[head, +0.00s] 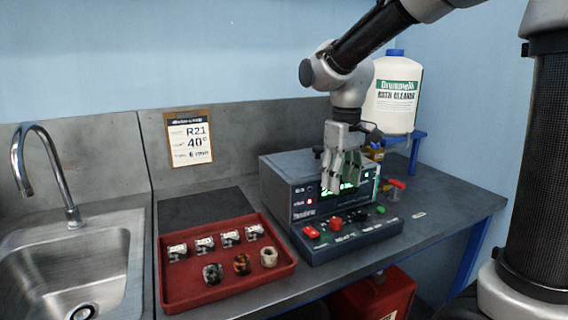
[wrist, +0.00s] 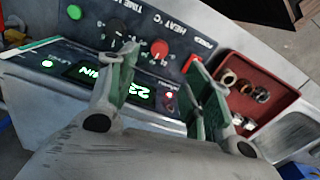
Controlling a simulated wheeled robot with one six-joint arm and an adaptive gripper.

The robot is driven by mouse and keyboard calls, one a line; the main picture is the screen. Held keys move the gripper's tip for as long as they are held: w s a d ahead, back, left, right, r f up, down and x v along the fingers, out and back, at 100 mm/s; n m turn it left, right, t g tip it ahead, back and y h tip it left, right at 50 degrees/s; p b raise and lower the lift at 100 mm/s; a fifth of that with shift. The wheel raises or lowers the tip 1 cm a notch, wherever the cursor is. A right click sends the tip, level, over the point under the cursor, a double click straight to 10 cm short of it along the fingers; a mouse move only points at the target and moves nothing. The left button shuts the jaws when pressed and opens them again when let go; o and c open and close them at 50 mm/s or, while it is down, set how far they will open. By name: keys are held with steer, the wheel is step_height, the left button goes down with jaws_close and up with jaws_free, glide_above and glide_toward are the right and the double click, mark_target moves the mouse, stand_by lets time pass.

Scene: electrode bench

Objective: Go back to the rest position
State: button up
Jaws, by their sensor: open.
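My gripper (head: 343,178) hangs in front of the grey control unit in the head view, fingers pointing down and empty. In the wrist view my gripper (wrist: 158,82) has its two green-padded fingers apart, with the unit's panel between and beyond them. The control unit (head: 281,181) has a lit green display, partly hidden by the fingers in the head view. Its sloped front panel carries red, green and black controls. In the wrist view the unit (wrist: 60,82) shows a green display, HEAT and TIME knobs, a green button and a red button. I cannot tell whether the fingers touch the unit.
A red tray (head: 218,293) with several small parts lies left of the unit; the tray (wrist: 282,82) also shows in the wrist view. A sink (head: 80,265) is at the left. A white jug (head: 392,98) stands behind right. A sign (head: 189,138) leans on the backsplash.

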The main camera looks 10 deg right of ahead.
steer(key=s+d+r+m+t, duration=0.3)
steer(key=s+d+m+t, duration=0.1)
steer(key=s+d, duration=1)
steer(key=s+m, duration=0.1)
steer(key=s, duration=0.3)
steer(key=shift+s+d, duration=0.35)
stand_by(0.6)
